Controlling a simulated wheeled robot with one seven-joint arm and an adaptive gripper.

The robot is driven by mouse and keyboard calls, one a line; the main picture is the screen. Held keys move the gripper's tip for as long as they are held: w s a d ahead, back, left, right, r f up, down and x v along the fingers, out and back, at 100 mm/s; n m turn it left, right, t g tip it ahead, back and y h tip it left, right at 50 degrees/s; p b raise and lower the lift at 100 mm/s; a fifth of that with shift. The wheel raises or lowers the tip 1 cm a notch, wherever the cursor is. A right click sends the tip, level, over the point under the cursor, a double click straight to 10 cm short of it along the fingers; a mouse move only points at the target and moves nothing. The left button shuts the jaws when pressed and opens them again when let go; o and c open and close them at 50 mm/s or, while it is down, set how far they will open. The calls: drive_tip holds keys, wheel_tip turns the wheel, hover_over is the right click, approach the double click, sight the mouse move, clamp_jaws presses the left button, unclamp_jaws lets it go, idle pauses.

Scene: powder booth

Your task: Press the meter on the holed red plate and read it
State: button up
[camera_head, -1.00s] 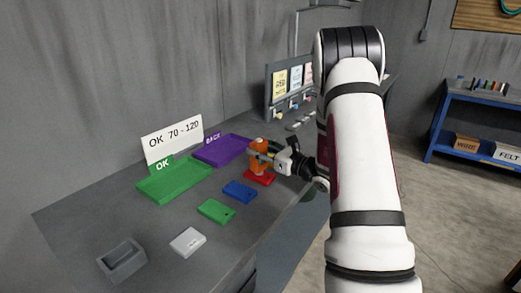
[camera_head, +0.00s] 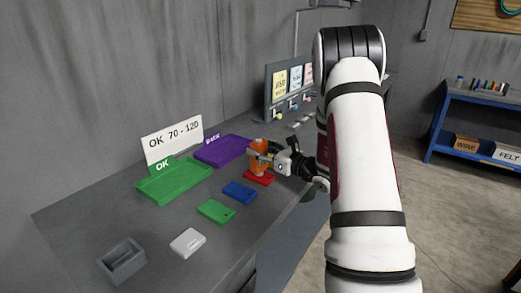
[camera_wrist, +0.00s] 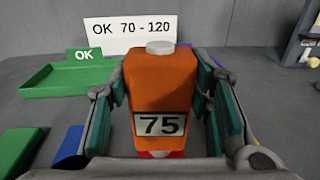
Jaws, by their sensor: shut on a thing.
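The orange meter (camera_wrist: 161,85) is upright between the fingers of my gripper (camera_wrist: 163,100), which is shut on it. Its display (camera_wrist: 160,125) reads 75. In the head view the meter (camera_head: 258,158) stands over the red plate (camera_head: 261,178), and my gripper (camera_head: 268,156) holds it from the right. A bit of the red plate (camera_wrist: 160,154) shows directly below the meter in the wrist view. The meter's foot seems to touch the plate. The plate's hole cannot be made out, as the meter and gripper cover much of the plate.
A green OK tray (camera_head: 160,190) and a purple BACK tray (camera_head: 222,151) lie behind, by a sign (camera_head: 172,140) reading "OK 70 - 120". A blue plate (camera_head: 239,192), a green plate (camera_head: 215,211), a white plate (camera_head: 187,242) and a grey holder (camera_head: 122,261) stand in front.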

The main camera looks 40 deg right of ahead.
sight(261, 141)
drive_tip(key=shift+r+p, duration=0.95)
drive_tip(key=shift+r, duration=2)
